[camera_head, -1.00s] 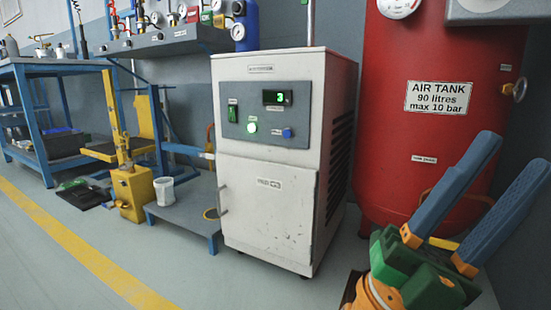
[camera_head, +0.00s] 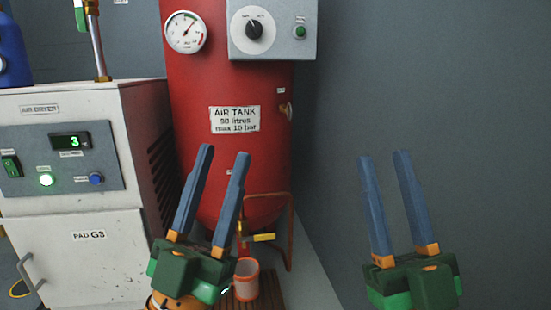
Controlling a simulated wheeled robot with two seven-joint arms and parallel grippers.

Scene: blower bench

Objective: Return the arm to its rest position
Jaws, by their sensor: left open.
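My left gripper (camera_head: 224,155) points up at the lower middle of the head view, in front of the red air tank. Its two blue fingers are spread with nothing between them. My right gripper (camera_head: 384,158) points up at the lower right, in front of the plain grey wall. Its blue fingers are also apart and empty. Both have green bodies with orange finger mounts. An orange part of my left wrist shows at the bottom edge. The rest of both arms is out of view.
The red air tank (camera_head: 235,170) stands behind the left gripper, with a gauge (camera_head: 186,32) and a grey control box (camera_head: 272,30). A white air dryer (camera_head: 70,215) is at left. A yellow-handled valve (camera_head: 257,237) and a cup (camera_head: 246,280) sit low by the tank.

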